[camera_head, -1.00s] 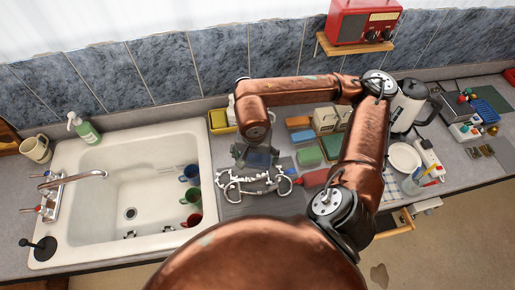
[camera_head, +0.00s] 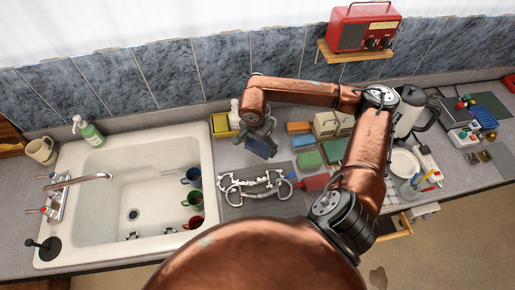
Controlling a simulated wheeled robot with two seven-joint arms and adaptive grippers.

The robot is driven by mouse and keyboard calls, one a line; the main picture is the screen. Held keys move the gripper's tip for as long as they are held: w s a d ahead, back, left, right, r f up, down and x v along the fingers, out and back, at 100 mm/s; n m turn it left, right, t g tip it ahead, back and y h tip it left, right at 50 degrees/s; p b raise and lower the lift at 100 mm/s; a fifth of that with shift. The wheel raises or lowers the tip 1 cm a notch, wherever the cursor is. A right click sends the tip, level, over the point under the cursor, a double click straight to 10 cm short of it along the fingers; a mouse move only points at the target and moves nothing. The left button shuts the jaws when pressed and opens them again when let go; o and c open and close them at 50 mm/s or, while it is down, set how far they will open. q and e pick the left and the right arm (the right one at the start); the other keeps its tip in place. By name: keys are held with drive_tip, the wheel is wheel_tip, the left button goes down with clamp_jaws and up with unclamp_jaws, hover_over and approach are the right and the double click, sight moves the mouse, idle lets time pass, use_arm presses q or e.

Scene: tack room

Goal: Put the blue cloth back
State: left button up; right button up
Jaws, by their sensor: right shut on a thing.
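My right gripper (camera_head: 259,141) points down over the counter, just right of the sink. It is shut on the blue cloth (camera_head: 261,148), a small dark blue piece hanging at its fingertips. The cloth is beyond the metal bits and left of the coloured blocks. I cannot tell whether its lower edge touches the counter.
Metal bits (camera_head: 250,186) lie on a grey mat (camera_head: 282,208) nearer me. A yellow container (camera_head: 219,125) and a white bottle stand behind the gripper. Orange (camera_head: 301,139), green (camera_head: 310,160) and other blocks lie to the right. The sink (camera_head: 130,190) holds several cups.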

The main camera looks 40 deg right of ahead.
sight(258, 149)
drive_tip(key=shift+w+d+f, duration=0.2)
drive_tip(key=shift+w+f, duration=0.4)
drive_tip(key=shift+f, duration=0.2)
drive_tip(key=f, duration=0.2)
drive_tip(key=f+p, duration=0.1)
drive_tip(key=shift+w, duration=0.25)
drive_tip(key=shift+d+f, duration=0.1)
drive_tip(key=shift+f, duration=0.2)
use_arm(q)
drive_tip(key=shift+w+d+r, duration=0.1)
drive_tip(key=shift+w+r, duration=0.4)
drive_tip(key=shift+r, duration=0.15)
drive_tip(key=shift+f, duration=0.1)
use_arm(e)
drive_tip(key=shift+f, duration=0.1)
drive_tip(key=shift+f, duration=0.1)
drive_tip(key=o, duration=1.1)
use_arm(q)
drive_tip(key=shift+f, duration=0.1)
use_arm(e)
drive_tip(key=shift+o, duration=0.2)
